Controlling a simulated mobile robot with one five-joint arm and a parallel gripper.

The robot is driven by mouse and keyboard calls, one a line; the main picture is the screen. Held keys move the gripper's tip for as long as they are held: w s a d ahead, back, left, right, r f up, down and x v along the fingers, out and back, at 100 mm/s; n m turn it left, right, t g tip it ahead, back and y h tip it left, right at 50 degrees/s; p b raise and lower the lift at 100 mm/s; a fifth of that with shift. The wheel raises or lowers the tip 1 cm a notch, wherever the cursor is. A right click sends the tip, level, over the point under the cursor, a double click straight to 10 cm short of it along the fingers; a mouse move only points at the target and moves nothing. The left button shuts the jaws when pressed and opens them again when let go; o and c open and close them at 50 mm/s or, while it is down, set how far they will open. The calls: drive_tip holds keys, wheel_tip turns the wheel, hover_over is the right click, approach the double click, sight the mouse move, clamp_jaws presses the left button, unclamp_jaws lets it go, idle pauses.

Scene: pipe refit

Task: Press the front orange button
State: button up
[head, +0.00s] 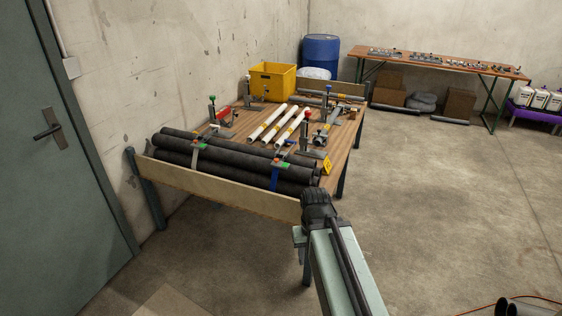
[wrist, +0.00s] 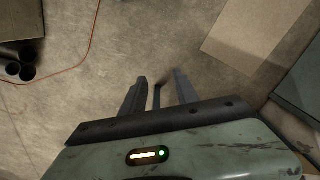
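Two strap buckles, each with small green and orange-red parts, sit on the bundle of black pipes at the front of the workbench. The nearer buckle (head: 280,162) is on the blue strap (head: 275,178); the other buckle (head: 197,144) is on the grey strap further left. The orange-red parts are too small to tell clearly as buttons. My gripper (wrist: 160,76) shows in the wrist view with its two fingers apart and nothing between them, above bare concrete floor. No buckle shows in that view. In the head view, part of my arm stands before the bench's front right corner; I cannot make out the fingers there.
The black pipes (head: 235,158) lie behind a wooden board (head: 215,190). White pipes (head: 285,125), clamps and a yellow crate (head: 272,80) are on the bench behind them. A yellow tag (head: 326,166) stands at the right. The floor right of the bench is clear.

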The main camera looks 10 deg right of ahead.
clamp_jaws()
drive_tip(key=shift+a, duration=0.15)
idle(1.6)
